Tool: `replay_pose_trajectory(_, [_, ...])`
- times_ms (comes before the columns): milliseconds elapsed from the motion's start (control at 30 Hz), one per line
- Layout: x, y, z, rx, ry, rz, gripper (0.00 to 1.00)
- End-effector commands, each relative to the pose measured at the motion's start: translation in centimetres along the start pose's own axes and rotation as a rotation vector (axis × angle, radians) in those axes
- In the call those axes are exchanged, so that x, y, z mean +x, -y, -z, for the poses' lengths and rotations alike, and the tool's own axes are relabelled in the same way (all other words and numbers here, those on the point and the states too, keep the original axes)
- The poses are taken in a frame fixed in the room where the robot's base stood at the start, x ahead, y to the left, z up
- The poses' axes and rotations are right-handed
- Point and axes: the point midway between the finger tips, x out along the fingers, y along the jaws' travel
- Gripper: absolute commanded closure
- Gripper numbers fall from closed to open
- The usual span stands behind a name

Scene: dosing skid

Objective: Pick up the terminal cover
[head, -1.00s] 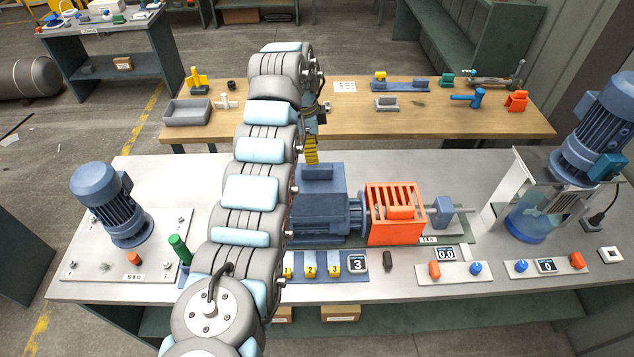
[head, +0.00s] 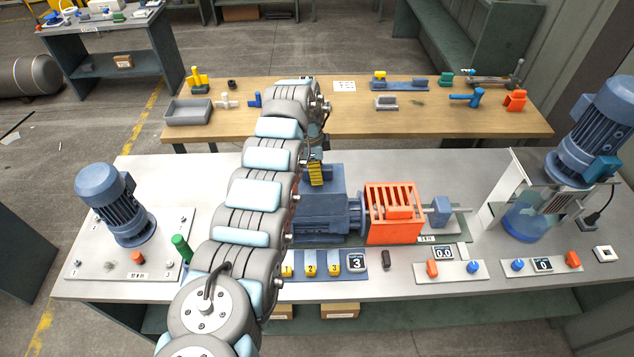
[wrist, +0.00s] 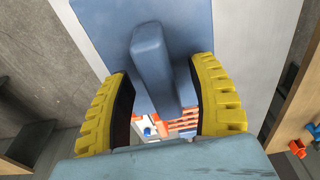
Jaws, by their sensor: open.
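The blue motor (head: 320,218) stands on the front bench. A blue block on its top, which looks like the terminal cover (head: 331,178), is partly hidden behind my gripper. In the wrist view, a blue plate with a raised bar (wrist: 150,62) fills the upper middle, and I take this to be the cover with its grip. My gripper (wrist: 160,78) is open, with one yellow finger on each side of the bar. Gaps show between the bar and both fingers. In the head view, my gripper (head: 316,173) is just over the motor's top.
An orange slotted guard (head: 394,212) adjoins the motor on the right. A smaller upright motor (head: 110,203) stands at left, and a tank with a motor (head: 527,222) at right. Switches and displays line the bench front. A wooden table (head: 350,122) with several parts stands behind.

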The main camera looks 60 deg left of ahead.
Motion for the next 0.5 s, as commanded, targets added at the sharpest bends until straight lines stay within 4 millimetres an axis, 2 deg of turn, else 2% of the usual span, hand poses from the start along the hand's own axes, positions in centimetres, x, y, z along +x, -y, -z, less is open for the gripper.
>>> replay_pose_trajectory(133, [0.70, 0.05, 0.03, 0.001, 0.000, 0.003, 0.41])
replay_pose_trajectory(367, [0.79, 0.07, 0.04, 0.001, -0.001, 0.004, 0.41])
replay_pose_trajectory(500, [0.79, 0.06, 0.03, 0.001, -0.001, 0.004, 0.81])
